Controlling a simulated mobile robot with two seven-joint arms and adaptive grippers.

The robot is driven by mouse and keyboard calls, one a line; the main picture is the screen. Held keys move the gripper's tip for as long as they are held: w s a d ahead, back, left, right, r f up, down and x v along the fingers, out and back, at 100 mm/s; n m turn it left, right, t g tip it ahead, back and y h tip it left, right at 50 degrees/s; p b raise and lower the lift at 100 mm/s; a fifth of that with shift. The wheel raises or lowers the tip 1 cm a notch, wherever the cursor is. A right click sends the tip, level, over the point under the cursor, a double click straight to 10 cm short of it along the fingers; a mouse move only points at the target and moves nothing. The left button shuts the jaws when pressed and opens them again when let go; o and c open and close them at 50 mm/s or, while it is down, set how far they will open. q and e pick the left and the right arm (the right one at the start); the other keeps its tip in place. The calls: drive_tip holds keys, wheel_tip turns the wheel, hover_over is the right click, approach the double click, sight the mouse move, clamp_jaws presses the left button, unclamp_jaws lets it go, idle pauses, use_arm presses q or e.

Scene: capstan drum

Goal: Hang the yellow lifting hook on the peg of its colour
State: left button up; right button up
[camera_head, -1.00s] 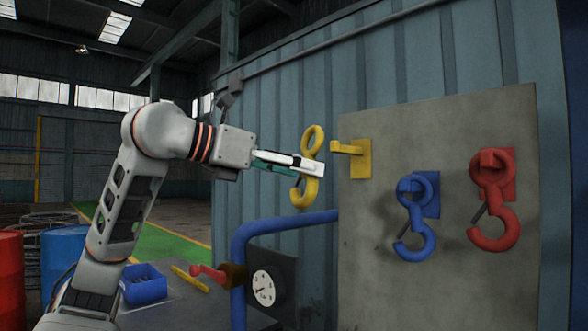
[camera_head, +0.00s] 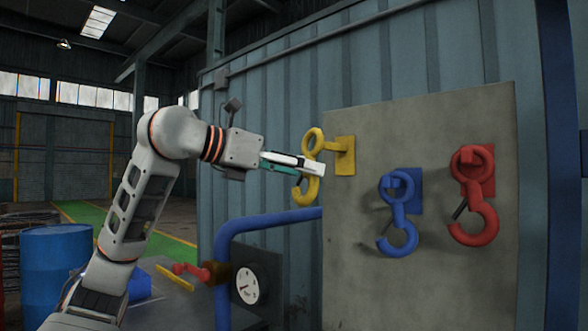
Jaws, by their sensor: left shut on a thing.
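The yellow lifting hook (camera_head: 313,187) is held upright, with its ring at the top and its open curve below. My left gripper (camera_head: 311,167), coming in from the left, is shut on the hook around its middle; its fingers hide part of the shank. The yellow peg (camera_head: 344,155) sticks out to the left from the upper left of the grey board. The hook's ring overlaps the free end of the peg in the picture; I cannot tell whether the ring is around it or in front of it. My right gripper is not in view.
A blue hook (camera_head: 397,230) and a red hook (camera_head: 480,225) hang on their pegs on the grey board (camera_head: 440,285). A blue pipe (camera_head: 262,222) and a gauge (camera_head: 248,286) are below my left gripper. A blue barrel (camera_head: 55,268) stands at the left.

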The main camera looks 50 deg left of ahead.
use_arm(q)
drive_tip(key=w, duration=0.3)
drive_tip(key=w+f, duration=0.1)
drive_tip(key=w, duration=0.1)
drive_tip(key=shift+w+a, duration=0.25)
drive_tip(key=shift+a, duration=0.1)
idle(0.6)
idle(0.5)
drive_tip(key=o, duration=1.9)
drive_tip(key=shift+w+d+f, duration=0.1)
drive_tip(key=shift+f, duration=0.05)
drive_tip(key=v, duration=1.2)
